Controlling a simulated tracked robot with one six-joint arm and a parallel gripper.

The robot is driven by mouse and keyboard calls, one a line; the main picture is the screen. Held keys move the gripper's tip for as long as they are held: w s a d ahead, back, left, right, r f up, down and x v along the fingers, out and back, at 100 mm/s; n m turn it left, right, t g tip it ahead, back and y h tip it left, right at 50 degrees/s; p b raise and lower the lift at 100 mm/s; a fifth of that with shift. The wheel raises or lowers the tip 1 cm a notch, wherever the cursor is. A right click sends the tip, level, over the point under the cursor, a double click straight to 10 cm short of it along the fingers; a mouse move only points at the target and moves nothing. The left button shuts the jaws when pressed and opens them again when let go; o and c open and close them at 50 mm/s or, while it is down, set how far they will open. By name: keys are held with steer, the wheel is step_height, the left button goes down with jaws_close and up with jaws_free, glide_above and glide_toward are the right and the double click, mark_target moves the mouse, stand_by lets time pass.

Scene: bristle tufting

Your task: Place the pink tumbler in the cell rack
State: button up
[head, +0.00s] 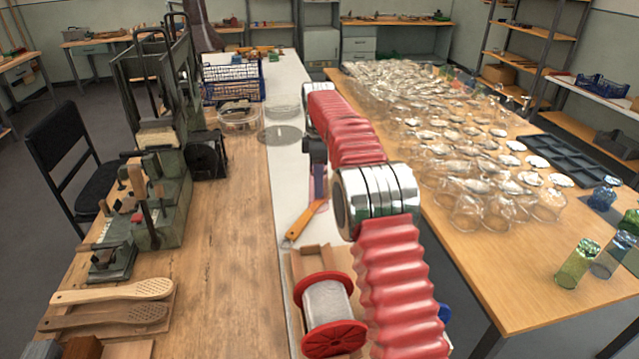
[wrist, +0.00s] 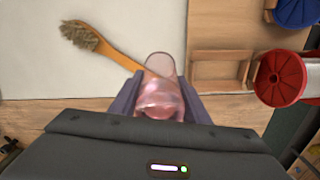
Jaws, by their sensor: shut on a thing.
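The pink tumbler (wrist: 160,68) is clear pink glass and sits between the fingers of my gripper (wrist: 160,100) in the wrist view. My gripper is shut on it, over the white strip by the wooden bench. In the head view the arm hides most of the tumbler, and the dark gripper (head: 318,178) points down beside an orange-handled brush. A dark tray with square cells, which looks like the cell rack (head: 565,158), lies on the right-hand table, far from my gripper. The cells I can make out look empty.
Many clear glasses (head: 470,150) crowd the right table (head: 500,285). Green (head: 577,263) and blue (head: 603,194) tumblers stand near its right edge. The brush (wrist: 115,53) lies close to the held tumbler. A red-flanged spool (head: 330,310) is near my arm. A gap separates bench and table.

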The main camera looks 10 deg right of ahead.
steer(key=s+r+m, duration=0.8)
steer(key=s+m, duration=0.3)
steer(key=m, duration=0.1)
steer(key=shift+s+d+r+m, duration=0.15)
steer(key=shift+r+m, duration=0.05)
steer(key=shift+m, duration=0.1)
steer(key=shift+s, duration=0.1)
